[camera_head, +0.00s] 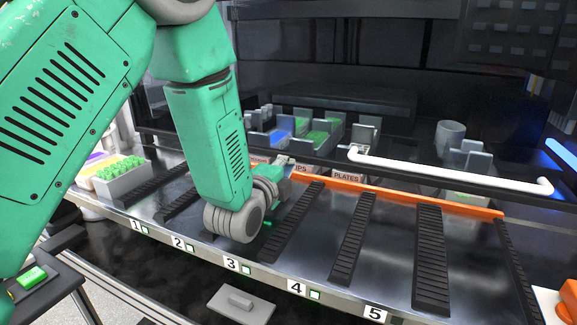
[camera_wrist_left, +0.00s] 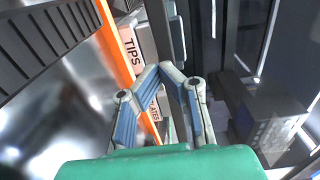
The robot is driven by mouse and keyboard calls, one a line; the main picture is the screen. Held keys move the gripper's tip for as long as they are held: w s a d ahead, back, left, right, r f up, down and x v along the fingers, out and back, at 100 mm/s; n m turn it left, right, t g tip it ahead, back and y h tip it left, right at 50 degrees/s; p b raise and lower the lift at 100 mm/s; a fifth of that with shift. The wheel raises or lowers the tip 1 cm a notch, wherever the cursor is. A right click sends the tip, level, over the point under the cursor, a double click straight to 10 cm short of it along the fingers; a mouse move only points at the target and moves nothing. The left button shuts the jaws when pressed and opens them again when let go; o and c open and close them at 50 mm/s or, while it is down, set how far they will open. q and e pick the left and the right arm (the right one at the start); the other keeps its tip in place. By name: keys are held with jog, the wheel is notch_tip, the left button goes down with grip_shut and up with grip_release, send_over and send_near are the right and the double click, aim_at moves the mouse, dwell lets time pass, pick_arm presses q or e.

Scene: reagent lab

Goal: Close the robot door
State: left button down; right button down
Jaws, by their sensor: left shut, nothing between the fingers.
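The robot door is a dark, see-through panel (camera_head: 440,85) across the back of the deck, with a long white handle (camera_head: 450,170) on its lower part. Deck and labware show below and through it. My left arm comes in from the left over the deck. My left gripper (camera_head: 284,168) is near the orange strip, left of the handle and apart from it, and mostly hidden behind my wrist. In the left wrist view my left gripper (camera_wrist_left: 161,70) is shut and empty, its fingertips together. The handle cannot be made out there. My right gripper is not in view.
An orange strip (camera_head: 400,192) runs across the metal deck, with black ridged rails (camera_head: 352,238) in front. Boxes marked PLATES (camera_head: 348,178) and TIPS (camera_wrist_left: 131,50) stand behind it. A rack with green tops (camera_head: 122,175) sits at the left. Above the deck's front right is free room.

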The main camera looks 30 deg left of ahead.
pick_arm(q)
jog(key=shift+w, duration=0.1)
jog(key=shift+w+a+f+t+b, duration=0.1)
jog(key=shift+w+f+t+b, duration=0.15)
jog(key=shift+w+b, duration=0.5)
jog(key=shift+w+r, duration=0.2)
jog(key=shift+r, duration=0.2)
jog(key=shift+w, duration=0.3)
jog(key=shift+a+f, duration=0.1)
jog(key=shift+f, duration=0.15)
